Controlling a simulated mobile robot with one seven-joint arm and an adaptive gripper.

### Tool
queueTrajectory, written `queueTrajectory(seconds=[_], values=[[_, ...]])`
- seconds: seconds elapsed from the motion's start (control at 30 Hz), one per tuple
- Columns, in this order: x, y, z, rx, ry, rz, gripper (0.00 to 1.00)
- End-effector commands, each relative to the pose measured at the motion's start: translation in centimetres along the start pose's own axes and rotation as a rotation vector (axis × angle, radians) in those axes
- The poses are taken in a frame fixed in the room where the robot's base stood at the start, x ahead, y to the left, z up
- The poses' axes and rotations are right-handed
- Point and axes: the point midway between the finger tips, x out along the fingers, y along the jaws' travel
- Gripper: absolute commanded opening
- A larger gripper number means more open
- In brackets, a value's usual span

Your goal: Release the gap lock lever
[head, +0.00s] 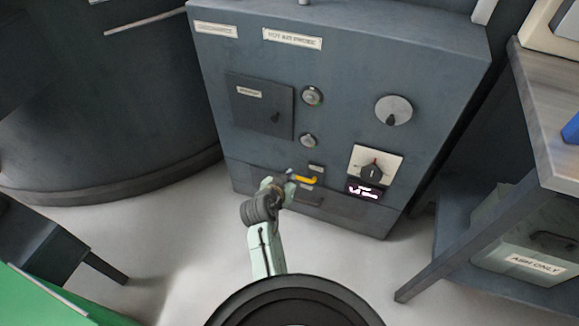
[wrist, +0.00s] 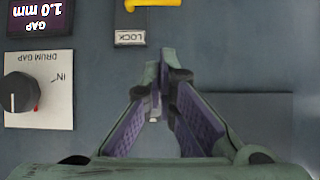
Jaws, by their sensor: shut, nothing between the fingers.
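The yellow gap lock lever (head: 305,180) sits low on the front of the grey cabinet, its bar lying roughly sideways. In the wrist view, which is upside down, only part of the lever (wrist: 155,3) shows at the top edge, next to a LOCK label (wrist: 130,38). My gripper (head: 288,178) is just left of the lever in the head view. In the wrist view my gripper (wrist: 158,112) has its fingertips together with nothing between them, apart from the lever in the picture. Depth to the panel is hard to tell.
A drum gap dial (head: 373,169) and a gap display (head: 363,190) are right of the lever; the display (wrist: 40,17) reads 1.0 mm. A small door (head: 262,105) and round buttons are above. A bench (head: 560,150) stands right; open floor lies in front.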

Motion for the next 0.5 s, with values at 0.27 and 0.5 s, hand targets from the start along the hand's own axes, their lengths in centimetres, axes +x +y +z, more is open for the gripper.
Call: queueTrajectory(seconds=[0.27,0.5], values=[[0.08,0.29,0.21,0.0,-0.004,0.008,0.0],[0.88,0.24,0.14,0.0,-0.003,0.007,0.0]])
